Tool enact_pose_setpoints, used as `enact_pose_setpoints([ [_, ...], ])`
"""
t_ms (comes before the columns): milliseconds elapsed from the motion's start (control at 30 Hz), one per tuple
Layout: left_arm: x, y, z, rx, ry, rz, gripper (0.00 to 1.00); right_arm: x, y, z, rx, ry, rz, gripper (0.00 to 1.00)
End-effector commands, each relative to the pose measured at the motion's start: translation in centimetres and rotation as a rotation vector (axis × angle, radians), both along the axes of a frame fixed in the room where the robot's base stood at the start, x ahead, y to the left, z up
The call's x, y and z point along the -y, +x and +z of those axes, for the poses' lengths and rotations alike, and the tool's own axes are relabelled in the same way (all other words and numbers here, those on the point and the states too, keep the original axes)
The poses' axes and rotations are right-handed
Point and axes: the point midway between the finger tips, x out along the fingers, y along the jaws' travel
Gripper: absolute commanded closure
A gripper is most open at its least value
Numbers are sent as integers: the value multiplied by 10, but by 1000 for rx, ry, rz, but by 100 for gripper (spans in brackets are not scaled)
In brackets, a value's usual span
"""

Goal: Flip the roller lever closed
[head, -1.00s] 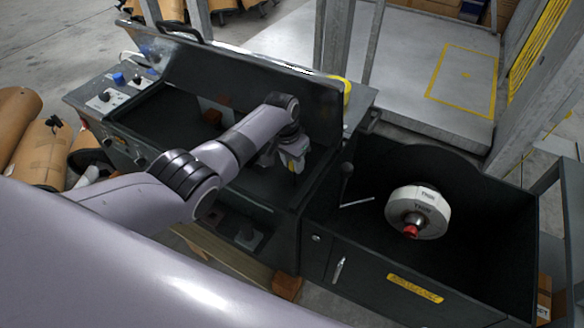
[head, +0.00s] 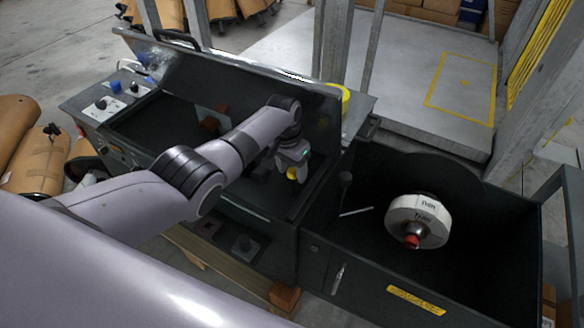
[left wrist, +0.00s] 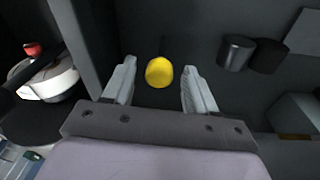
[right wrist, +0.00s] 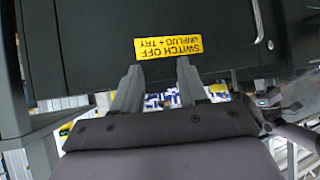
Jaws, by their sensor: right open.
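A lever with a yellow knob (left wrist: 159,72) shows between my left fingers in the left wrist view. The knob also shows in the head view (head: 292,173), by the fingers inside the dark machine bay. My left gripper (left wrist: 158,75) is open, with a finger on each side of the knob and gaps between. It also shows in the head view (head: 290,172). The lever's shaft is mostly hidden. My right gripper (right wrist: 157,82) is open and empty in the right wrist view, near a dark panel with a yellow label (right wrist: 168,46).
A dark bin to the right holds a white roll (head: 418,220) with a red centre. A raised lid (head: 235,85) stands behind my left arm. A panel with blue and black knobs (head: 110,100) is at left. Brown cylinders (head: 35,160) lie on the floor.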

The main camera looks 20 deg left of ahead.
Motion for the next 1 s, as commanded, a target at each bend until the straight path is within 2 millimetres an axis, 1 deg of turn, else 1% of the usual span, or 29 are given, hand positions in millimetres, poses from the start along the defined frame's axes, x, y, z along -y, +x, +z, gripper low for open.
enact_pose_setpoints([
  [133, 0, 0, 1, 1, 0, 0, 43, 0, 0, 1, 1, -1, 0, 57],
  [233, 0, 0, 7, 2, -1, 0, 43, 1, 0, 5, 3, -2, 0, 57],
  [400, -2, -1, 30, 3, -1, -1, 43, 4, 1, 18, 9, -9, -2, 57],
  [500, -3, -2, 43, 3, -1, -1, 43, 6, 1, 22, 18, -14, -4, 57],
  [700, -5, -3, 64, 2, -1, 1, 43, 8, -3, 21, 5, -22, -4, 57],
  [833, -6, -4, 70, 0, 0, 1, 43, 7, -3, 22, 4, -20, -4, 57],
  [1000, -6, -4, 71, 0, 0, 1, 43, 6, -2, 23, 6, -17, -7, 57],
])
